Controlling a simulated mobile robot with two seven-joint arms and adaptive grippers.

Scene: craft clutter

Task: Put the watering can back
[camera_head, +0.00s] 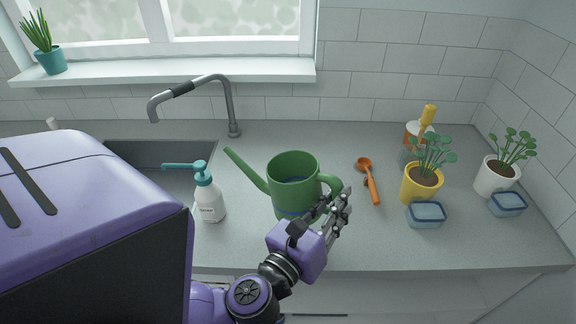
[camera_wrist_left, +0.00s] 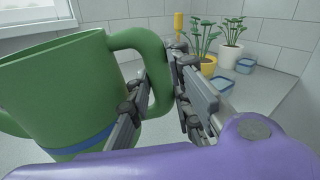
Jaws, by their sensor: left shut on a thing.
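The green watering can (camera_head: 292,172) is upright at the middle of the counter, with its spout to the left and its handle to the right. It has a blue band low on its body. My left gripper (camera_head: 338,207) is at its right side, shut on the handle. In the left wrist view, the can (camera_wrist_left: 52,92) fills the left part and the fingers (camera_wrist_left: 162,95) close around the handle. I cannot tell whether the can's base touches the counter. My right gripper is not in view.
A white pump bottle (camera_head: 208,200) stands left of the can, before the sink (camera_head: 160,153) and faucet (camera_head: 233,110). An orange spoon (camera_head: 370,182) lies to the right. Farther right are a yellow-potted plant (camera_head: 421,186), a white-potted plant (camera_head: 496,176) and blue containers (camera_head: 427,215).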

